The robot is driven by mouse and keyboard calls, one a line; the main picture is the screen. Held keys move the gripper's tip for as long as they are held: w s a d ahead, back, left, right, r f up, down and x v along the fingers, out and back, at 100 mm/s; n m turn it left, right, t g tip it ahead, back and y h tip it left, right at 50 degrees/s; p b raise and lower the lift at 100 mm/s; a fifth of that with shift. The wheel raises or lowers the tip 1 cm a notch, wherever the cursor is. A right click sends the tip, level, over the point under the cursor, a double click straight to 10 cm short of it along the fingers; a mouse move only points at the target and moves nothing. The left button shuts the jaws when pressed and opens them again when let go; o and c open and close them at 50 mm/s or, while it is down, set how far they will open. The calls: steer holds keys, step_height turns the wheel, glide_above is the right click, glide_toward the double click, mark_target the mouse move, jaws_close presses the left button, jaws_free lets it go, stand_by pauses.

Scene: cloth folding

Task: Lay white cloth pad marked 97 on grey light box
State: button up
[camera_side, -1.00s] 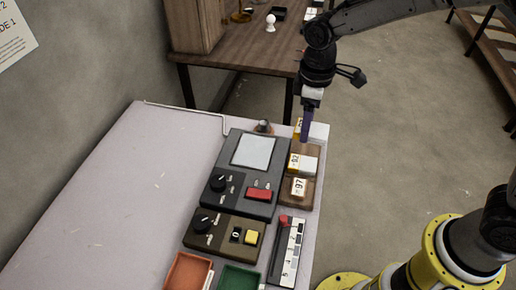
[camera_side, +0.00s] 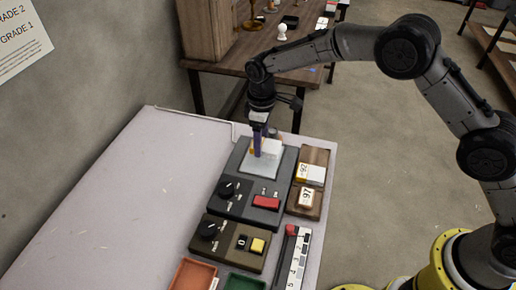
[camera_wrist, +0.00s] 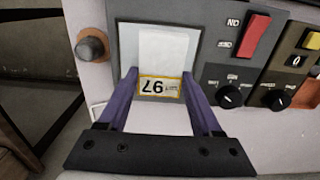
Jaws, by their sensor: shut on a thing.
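The white cloth pad (camera_wrist: 165,50) has a yellow-edged label reading 97 upside down in the wrist view. It is between my gripper's purple fingers (camera_wrist: 159,78), which are shut on it. In the side view, my gripper (camera_side: 258,152) points down over the far part of the light box's pale panel, with the white pad (camera_side: 272,147) at its tips. The dark grey light box (camera_side: 234,193) has a bright square panel (camera_side: 262,168); the panel's edge also shows in the wrist view (camera_wrist: 127,45). I cannot tell whether the pad touches the panel.
A wooden tray (camera_side: 316,156) right of the light box holds two more labelled pads (camera_side: 314,174) (camera_side: 305,197). A knob and red button sit on the box's near part. A brown control box (camera_side: 228,240), ruler strip (camera_side: 292,255) and red and green trays stand nearer. The table's left is clear.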

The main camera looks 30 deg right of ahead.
steer(key=shift+w+a+f, duration=0.2)
steer(key=shift+w+f, duration=0.3)
steer(key=shift+f, duration=1.65)
steer(key=shift+f, duration=0.1)
steer(key=o, duration=1.3)
steer(key=shift+o, duration=0.2)
step_height(320, 180, up, 12)
steer(key=shift+r, duration=0.1)
